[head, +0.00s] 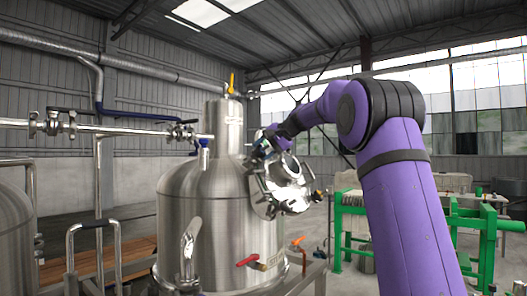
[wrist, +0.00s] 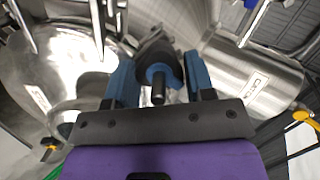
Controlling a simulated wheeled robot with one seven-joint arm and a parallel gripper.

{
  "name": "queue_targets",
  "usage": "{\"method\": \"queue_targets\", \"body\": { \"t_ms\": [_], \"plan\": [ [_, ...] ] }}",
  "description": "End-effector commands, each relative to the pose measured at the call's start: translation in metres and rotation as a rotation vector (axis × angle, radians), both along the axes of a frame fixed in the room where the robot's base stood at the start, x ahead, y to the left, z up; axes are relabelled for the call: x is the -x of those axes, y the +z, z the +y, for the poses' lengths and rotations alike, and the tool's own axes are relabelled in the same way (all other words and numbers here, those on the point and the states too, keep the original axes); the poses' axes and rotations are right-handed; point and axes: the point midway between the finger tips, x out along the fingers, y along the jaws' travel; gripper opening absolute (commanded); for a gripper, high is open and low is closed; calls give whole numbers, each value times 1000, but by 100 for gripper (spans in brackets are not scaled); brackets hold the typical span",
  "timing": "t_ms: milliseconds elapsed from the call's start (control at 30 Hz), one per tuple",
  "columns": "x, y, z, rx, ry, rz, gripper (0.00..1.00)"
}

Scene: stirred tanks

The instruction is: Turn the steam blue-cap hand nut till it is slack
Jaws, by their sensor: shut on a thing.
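In the wrist view, the hand nut (wrist: 155,52) is a dark grey lobed knob with a blue collar. A short grey stud sticks out of its middle toward the camera. My gripper (wrist: 160,66) has a blue finger on each side of the nut and is shut on it. The exact contact at the fingertips is hard to make out. In the head view, my gripper (head: 271,138) is small and dark against the shiny round hatch fitting (head: 285,180) on the side of the steel tank (head: 195,215). The nut cannot be clearly picked out there.
A steel pipe (head: 105,129) with clamps runs in from the left toward the tank neck. A red-handled valve (head: 248,260) sits low on the tank. Green frames (head: 350,218) stand at the right. In the wrist view, a yellow handle (wrist: 303,117) shows at the right.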

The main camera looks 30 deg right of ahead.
Motion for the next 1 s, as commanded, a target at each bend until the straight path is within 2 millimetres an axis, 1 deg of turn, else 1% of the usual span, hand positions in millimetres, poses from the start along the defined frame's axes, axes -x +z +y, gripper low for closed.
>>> {"method": "queue_targets", "body": {
  "t_ms": [200,400,933,967,1000],
  "plan": [
    [0,0,0,92,62,-32,26],
    [0,0,0,138,91,-47,26],
    [0,-1,0,153,101,-53,26],
    [0,-1,0,152,101,-53,56],
    [0,0,0,152,101,-53,65]
  ]
}}
